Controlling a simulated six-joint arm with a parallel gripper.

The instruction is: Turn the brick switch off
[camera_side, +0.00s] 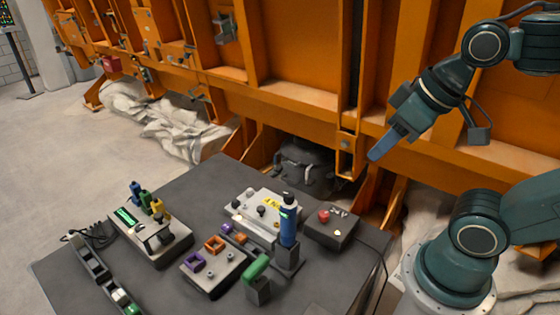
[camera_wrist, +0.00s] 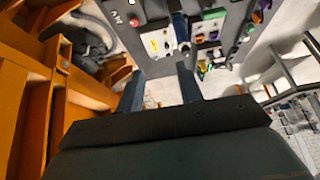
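My gripper (camera_side: 383,145) is raised in front of the orange frame, above and to the right of the dark table, touching nothing. In the wrist view its two fingers (camera_wrist: 160,88) stand apart with nothing between them. I cannot tell for sure which device is the brick switch. A grey box with purple and orange square parts (camera_side: 214,269) lies on the table. Near it are a green-handled block (camera_side: 257,275), a blue upright handle (camera_side: 289,222) on a dark stand and a dark box with a red button (camera_side: 331,227). Switch positions are too small to read.
The dark table (camera_side: 180,200) also holds a pale box with a yellow label (camera_side: 262,207), a box with a green display (camera_side: 150,237) and a dark strip (camera_side: 96,268) at its left edge. The orange steel frame (camera_side: 290,105) stands behind. A cable runs off the table's right side.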

